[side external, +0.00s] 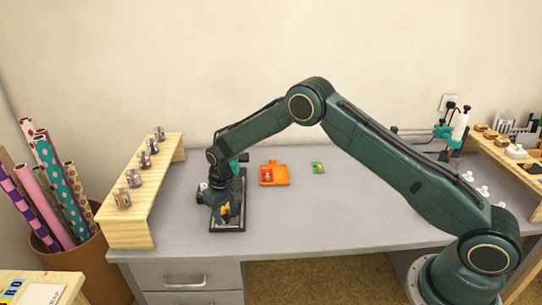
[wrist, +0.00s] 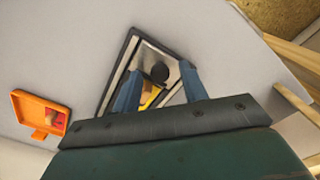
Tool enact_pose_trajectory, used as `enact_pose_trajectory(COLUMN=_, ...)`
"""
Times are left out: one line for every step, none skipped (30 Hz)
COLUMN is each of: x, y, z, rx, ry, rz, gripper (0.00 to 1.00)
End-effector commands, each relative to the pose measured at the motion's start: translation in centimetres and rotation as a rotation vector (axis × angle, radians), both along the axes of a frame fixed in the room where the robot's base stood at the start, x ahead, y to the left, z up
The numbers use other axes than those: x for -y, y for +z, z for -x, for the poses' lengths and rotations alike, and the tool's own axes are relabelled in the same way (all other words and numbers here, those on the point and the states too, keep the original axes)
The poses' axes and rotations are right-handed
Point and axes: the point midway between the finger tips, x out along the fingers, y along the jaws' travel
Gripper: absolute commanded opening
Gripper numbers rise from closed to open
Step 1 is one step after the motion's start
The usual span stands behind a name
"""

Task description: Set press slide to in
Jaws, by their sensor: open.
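The press shows in the wrist view as a dark-rimmed, pale plate (wrist: 116,72) with a round black knob (wrist: 160,73) and a yellow part near it. In the side view its dark base (side external: 240,222) stands at the left of the grey desk, largely hidden by my arm. My gripper (wrist: 160,76) is over this plate, its two blue fingers apart on either side of the knob and yellow part. Nothing is seen held between them. Whether a finger touches the press, and how far its slide sits in or out, I cannot tell.
A wooden shelf (side external: 142,215) with several small metal items stands at left. The desk's front middle is clear.

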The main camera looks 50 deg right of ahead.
Motion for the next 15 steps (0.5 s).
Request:
enact_pose_trajectory(x=0.0, y=0.01, z=0.0, rx=0.0, ry=0.0, rz=0.0, gripper=0.43)
enact_pose_trajectory(x=0.0, y=0.02, z=0.0, rx=0.0, ry=0.0, rz=0.0, gripper=0.41)
enact_pose_trajectory(x=0.0, y=0.02, z=0.0, rx=0.0, ry=0.0, rz=0.0, gripper=0.33)
enact_pose_trajectory(x=0.0, y=0.02, z=0.0, rx=0.0, ry=0.0, rz=0.0, gripper=0.27)
enact_pose_trajectory(x=0.0, y=0.03, z=0.0, rx=0.0, ry=0.0, rz=0.0, gripper=0.21)
enact_pose_trajectory(x=0.0, y=0.03, z=0.0, rx=0.0, ry=0.0, rz=0.0, gripper=0.13)
enact_pose_trajectory(x=0.0, y=0.03, z=0.0, rx=0.0, ry=0.0, rz=0.0, gripper=0.08)
enact_pose_trajectory(x=0.0, y=0.03, z=0.0, rx=0.0, ry=0.0, rz=0.0, gripper=0.02)
enact_pose_trajectory(x=0.0, y=0.04, z=0.01, rx=0.0, ry=0.0, rz=0.0, gripper=0.0)
enact_pose_trajectory(x=0.0, y=0.04, z=0.01, rx=0.0, ry=0.0, rz=0.0, gripper=0.0)
enact_pose_trajectory(x=0.0, y=0.04, z=0.01, rx=0.0, ry=0.0, rz=0.0, gripper=0.0)
enact_pose_trajectory(x=0.0, y=0.04, z=0.01, rx=0.0, ry=0.0, rz=0.0, gripper=0.0)
enact_pose_trajectory(x=0.01, y=0.04, z=-0.01, rx=0.0, ry=0.0, rz=0.0, gripper=0.0)
enact_pose_trajectory(x=0.05, y=0.04, z=-0.04, rx=0.0, ry=0.0, rz=0.0, gripper=0.0)
enact_pose_trajectory(x=0.12, y=0.04, z=-0.12, rx=0.0, ry=0.0, rz=0.0, gripper=0.0)
